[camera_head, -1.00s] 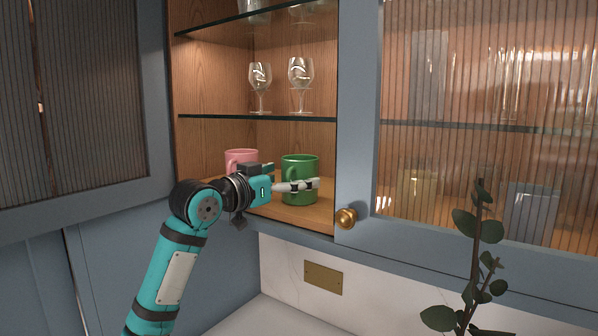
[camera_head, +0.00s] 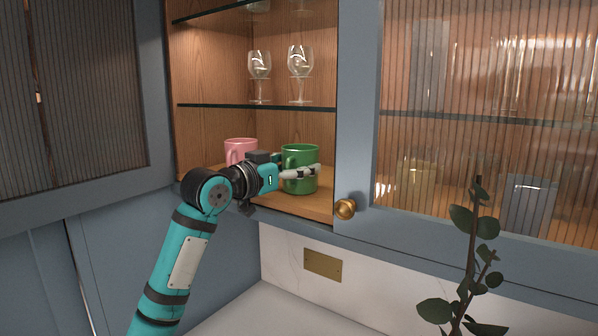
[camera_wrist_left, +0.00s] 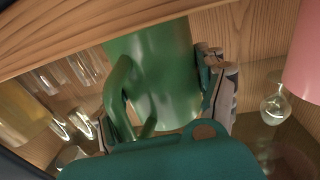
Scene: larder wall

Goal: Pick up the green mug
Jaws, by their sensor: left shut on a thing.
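The green mug (camera_head: 301,156) is upright on the bottom wooden shelf of the open cabinet, its handle toward the left in the head view. My left gripper (camera_head: 299,173) is shut on the green mug, with one pale finger across its front side. In the left wrist view the green mug (camera_wrist_left: 165,75) sits between the two fingers, its handle facing the camera. From these frames I cannot tell whether the mug's base touches the shelf. My right gripper is not in view.
A pink mug (camera_head: 240,151) stands left of the green mug. Wine glasses (camera_head: 300,64) stand on the glass shelf (camera_head: 250,107) above. The ribbed glass door (camera_head: 490,120) with a brass knob (camera_head: 345,209) is at right. A plant (camera_head: 475,260) rises in front.

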